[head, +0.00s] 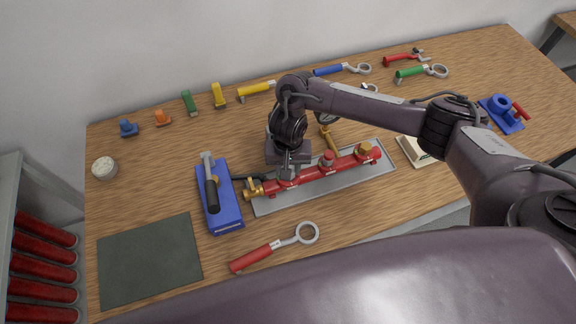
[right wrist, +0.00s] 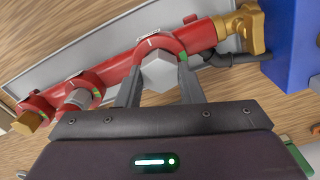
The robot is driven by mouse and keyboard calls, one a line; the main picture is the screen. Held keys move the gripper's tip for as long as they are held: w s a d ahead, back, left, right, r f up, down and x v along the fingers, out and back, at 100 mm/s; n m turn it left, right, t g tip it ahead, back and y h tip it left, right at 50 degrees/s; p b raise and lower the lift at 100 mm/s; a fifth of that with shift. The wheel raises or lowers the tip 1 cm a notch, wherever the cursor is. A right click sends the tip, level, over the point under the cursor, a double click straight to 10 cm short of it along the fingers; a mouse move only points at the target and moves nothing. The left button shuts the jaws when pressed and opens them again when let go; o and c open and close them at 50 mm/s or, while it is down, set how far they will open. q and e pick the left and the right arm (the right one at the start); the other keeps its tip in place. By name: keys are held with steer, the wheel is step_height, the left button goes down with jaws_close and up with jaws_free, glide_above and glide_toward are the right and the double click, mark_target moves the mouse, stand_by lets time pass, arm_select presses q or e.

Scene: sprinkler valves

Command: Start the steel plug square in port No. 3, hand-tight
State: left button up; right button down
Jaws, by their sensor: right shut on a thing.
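A red manifold pipe (head: 340,163) lies in a shallow grey tray (head: 350,182), with a brass valve (head: 253,190) on its left end. My right gripper (head: 288,172) points down over the port nearest that valve. In the right wrist view its fingers (right wrist: 158,90) are shut on a grey steel hex plug (right wrist: 157,72). The plug sits at the mouth of a red port collar (right wrist: 162,47); whether its thread is engaged is hidden. The port's number is not readable. Another port holds a grey plug (head: 327,157), and the far right one a brass plug (head: 365,149). My left gripper is not in view.
A blue box (head: 223,203) with a black-handled tool (head: 211,190) stands left of the tray. A red-handled ring wrench (head: 275,248) lies in front. A dark green mat (head: 150,260) is front left. Coloured tools line the back. A gauge (head: 326,118) stands behind the manifold.

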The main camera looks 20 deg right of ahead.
steer(key=shift+w+r, duration=0.15)
steer(key=m, duration=0.3)
steer(key=c, duration=1.3)
jaws_free()
steer(key=o, duration=0.4)
steer(key=shift+c, duration=0.3)
